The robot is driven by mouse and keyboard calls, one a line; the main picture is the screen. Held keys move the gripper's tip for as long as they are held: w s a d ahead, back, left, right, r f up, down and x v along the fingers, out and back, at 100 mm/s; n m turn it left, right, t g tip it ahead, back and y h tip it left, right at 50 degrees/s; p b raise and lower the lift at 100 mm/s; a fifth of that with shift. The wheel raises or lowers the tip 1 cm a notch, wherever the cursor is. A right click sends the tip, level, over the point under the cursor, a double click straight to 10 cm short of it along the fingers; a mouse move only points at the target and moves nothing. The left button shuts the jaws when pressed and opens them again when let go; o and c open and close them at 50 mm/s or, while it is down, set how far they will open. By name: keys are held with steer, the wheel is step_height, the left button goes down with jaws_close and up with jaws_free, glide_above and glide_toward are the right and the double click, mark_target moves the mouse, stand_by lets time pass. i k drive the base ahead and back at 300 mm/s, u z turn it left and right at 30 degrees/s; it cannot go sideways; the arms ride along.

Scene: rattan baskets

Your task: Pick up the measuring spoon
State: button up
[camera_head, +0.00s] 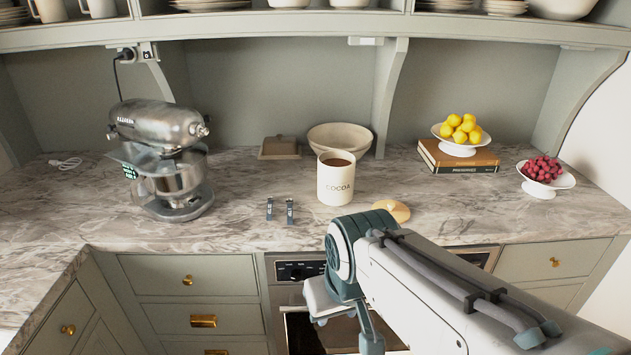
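Two small, slim dark items stand or lie side by side near the counter's front edge, left of the cocoa canister: a left one (269,209) and a right one (290,210). They are too small to tell whether either is the measuring spoon. I cannot make out a measuring spoon for certain anywhere else. My arm reaches in from the lower right and bends in front of the counter, hiding part of its front edge and the oven.
An open cocoa canister (336,180) stands mid-counter (240,235), with a round lid (394,210) to its right. A bowl (340,138) is behind it. A stand mixer (165,160) stands left.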

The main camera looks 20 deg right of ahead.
mark_target(270, 200)
steer(key=k, duration=0.6)
steer(key=u, duration=0.6)
steer(key=i, duration=1.8)
steer(key=z, duration=0.55)
